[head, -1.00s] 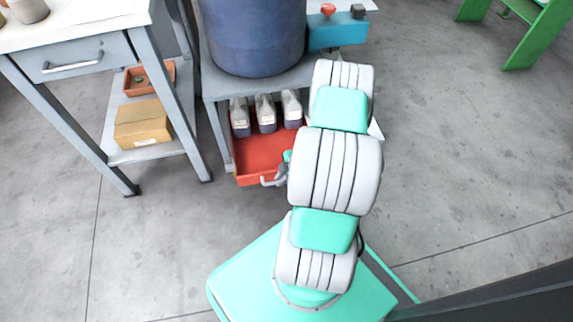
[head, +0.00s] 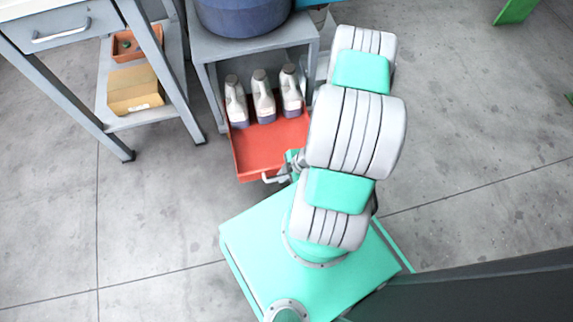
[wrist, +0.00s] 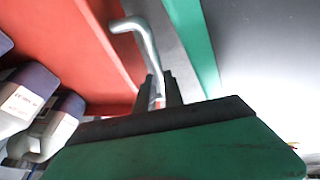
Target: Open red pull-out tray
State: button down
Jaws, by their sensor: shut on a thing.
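The red pull-out tray (head: 268,148) is extended from under the grey cabinet in the head view, with three bottles standing at its back. Its red surface also shows in the wrist view (wrist: 75,40). A metal handle (head: 272,179) is on the tray's front edge. In the wrist view the bent handle (wrist: 140,38) runs down between the two dark fingers. My gripper (wrist: 160,90) is shut on the handle. In the head view my gripper (head: 288,172) is small and partly hidden by my arm.
The bottles (head: 263,95) stand in the tray. A blue drum (head: 245,15) sits on the cabinet (head: 210,45) above. A workbench with a drawer (head: 55,30) and a lower shelf with a cardboard box (head: 135,90) stand at the left. The floor left of the tray is clear.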

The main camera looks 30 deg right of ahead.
jog(key=shift+s+a, duration=0.1)
jog(key=shift+s, duration=0.35)
jog(key=c, duration=1.5)
grip_release()
jog(key=shift+o, duration=0.2)
